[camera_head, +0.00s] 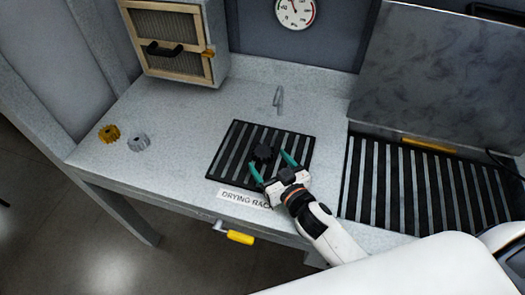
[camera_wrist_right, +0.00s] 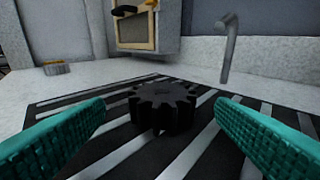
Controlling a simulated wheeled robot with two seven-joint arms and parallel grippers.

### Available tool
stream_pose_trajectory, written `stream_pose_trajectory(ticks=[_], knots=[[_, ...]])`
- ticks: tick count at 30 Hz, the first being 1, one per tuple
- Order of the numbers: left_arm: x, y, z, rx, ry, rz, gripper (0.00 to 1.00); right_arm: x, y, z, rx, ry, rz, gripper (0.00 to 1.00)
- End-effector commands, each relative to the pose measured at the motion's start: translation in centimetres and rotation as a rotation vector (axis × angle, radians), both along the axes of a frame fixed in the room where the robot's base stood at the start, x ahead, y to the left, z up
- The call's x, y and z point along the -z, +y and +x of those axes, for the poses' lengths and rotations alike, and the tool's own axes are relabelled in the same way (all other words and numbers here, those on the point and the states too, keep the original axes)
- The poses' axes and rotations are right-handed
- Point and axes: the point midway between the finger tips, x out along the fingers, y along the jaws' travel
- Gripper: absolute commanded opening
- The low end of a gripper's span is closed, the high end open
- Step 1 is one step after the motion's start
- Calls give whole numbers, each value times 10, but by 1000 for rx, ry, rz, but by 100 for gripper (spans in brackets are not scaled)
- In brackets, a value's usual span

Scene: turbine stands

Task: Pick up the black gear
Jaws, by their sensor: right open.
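The black gear (camera_head: 263,152) lies flat on the black slatted drying rack (camera_head: 230,163). In the right wrist view the gear (camera_wrist_right: 162,108) is near the middle, between and beyond the two teal fingers. My right gripper (camera_head: 271,170) is open over the front part of the rack. In the wrist view its fingers (camera_wrist_right: 160,128) stand wide apart on either side, and neither is seen touching the gear. My left gripper is not in view.
A gold gear (camera_head: 109,133) and a grey gear (camera_head: 138,142) lie at the left of the counter. A small cabinet (camera_head: 173,40) stands behind them. A thin metal spout (camera_head: 279,98) rises behind the rack. A larger slatted grate (camera_head: 455,188) is at the right.

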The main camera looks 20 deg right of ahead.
Motion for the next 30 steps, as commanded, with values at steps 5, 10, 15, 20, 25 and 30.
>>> stream_pose_trajectory(ticks=[5, 10, 15, 20, 25, 30], knots=[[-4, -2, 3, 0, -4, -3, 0, 0, 3, 13, 0, 0, 0, 79], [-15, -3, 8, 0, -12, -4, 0, -5, 5, 36, 0, -2, -2, 79], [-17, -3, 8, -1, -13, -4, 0, 0, 9, 58, 0, -1, 0, 79], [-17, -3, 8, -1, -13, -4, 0, 2, 11, 63, -1, -1, 1, 79], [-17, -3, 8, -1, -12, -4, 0, 2, 10, 63, -1, 0, 1, 76], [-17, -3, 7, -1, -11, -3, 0, 2, 10, 63, 0, 0, 1, 48]])
